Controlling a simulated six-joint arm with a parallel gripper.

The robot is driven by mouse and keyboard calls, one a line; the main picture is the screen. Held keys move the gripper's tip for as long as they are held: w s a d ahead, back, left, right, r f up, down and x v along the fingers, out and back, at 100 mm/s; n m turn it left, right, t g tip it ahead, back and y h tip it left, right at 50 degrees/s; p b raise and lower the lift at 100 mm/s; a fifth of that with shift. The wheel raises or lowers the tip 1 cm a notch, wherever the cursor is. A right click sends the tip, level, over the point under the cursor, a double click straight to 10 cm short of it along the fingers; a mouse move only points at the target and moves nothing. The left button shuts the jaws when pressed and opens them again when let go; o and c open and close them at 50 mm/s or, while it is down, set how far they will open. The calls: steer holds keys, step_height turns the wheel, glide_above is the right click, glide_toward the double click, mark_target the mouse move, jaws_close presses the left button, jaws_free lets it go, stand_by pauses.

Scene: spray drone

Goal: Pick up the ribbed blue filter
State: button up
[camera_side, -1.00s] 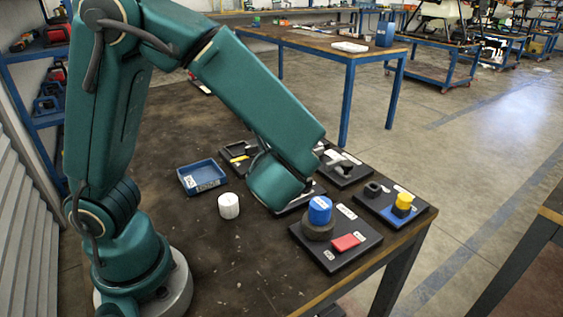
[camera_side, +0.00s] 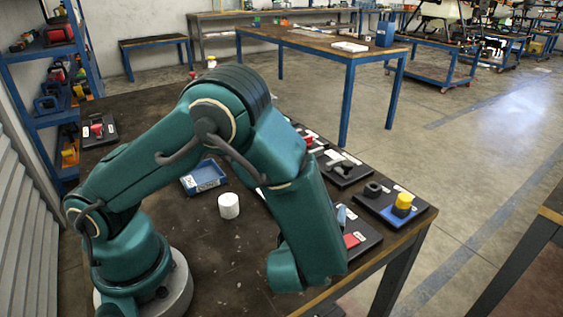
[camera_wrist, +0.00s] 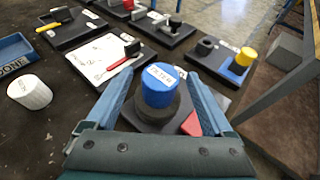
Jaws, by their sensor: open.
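The blue filter (camera_wrist: 160,84) is a short upright cylinder with a white label on top, standing in a dark round holder (camera_wrist: 158,112) on a black board. My gripper (camera_wrist: 158,77) is open in the wrist view, with one pale blue finger to the left of the filter and one to the right. The filter appears between the fingers with gaps on both sides, not held. In the side view my arm hides the filter and most of the gripper.
A red block (camera_wrist: 190,124) lies beside the holder, close to the right finger. A board with a yellow-topped part (camera_side: 403,202) is right. A red tool (camera_wrist: 108,68) lies on a white pad.

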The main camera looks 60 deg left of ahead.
jaws_close()
steer(key=shift+r, duration=0.1)
stand_by(0.3)
